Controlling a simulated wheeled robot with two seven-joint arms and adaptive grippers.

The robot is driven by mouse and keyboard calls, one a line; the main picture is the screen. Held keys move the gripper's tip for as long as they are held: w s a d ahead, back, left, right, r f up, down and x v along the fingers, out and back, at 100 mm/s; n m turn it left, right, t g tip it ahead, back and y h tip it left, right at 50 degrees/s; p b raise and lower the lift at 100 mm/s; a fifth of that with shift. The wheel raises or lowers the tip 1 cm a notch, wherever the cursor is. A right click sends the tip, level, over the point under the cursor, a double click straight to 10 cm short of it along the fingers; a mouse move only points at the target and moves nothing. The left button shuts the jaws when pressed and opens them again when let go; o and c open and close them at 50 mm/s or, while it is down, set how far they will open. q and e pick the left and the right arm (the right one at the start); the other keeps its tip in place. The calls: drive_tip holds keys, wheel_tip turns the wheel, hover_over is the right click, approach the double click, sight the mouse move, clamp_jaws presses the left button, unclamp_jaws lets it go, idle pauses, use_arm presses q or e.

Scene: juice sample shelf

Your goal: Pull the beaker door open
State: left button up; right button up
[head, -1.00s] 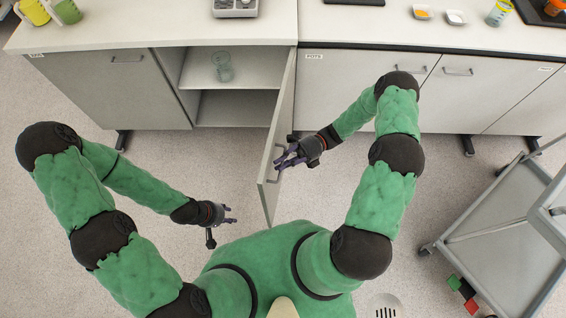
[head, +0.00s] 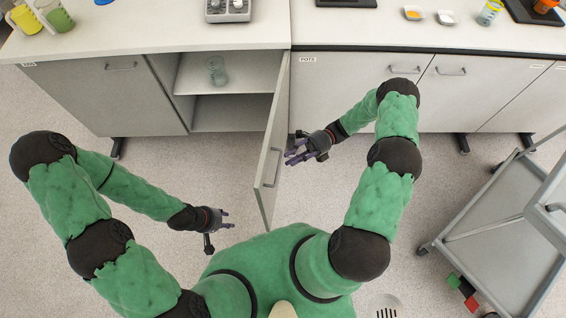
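The cabinet door (head: 272,135) stands swung wide open, pointing from the counter toward my body. Its bar handle (head: 268,168) shows on the door's face near the free edge. Behind it the cabinet is open, and a clear beaker (head: 217,71) stands on its shelf (head: 240,79). My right gripper (head: 291,155) is to the right of the door, apart from the handle, with its fingers spread and nothing between them. My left gripper (head: 230,219) is left of the door, low over the floor, with its fingers apart and empty.
A grey cart (head: 485,225) stands at the right. The closed cabinet fronts (head: 375,85) lie right of the open door. The counter (head: 130,30) above holds a yellow cup (head: 25,19), a green cup (head: 58,17) and a grey device (head: 228,9). Floor is clear at lower left.

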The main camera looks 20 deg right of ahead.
drive_tip(key=r+v, duration=0.1)
drive_tip(key=v, duration=0.5)
drive_tip(key=shift+f, duration=0.5)
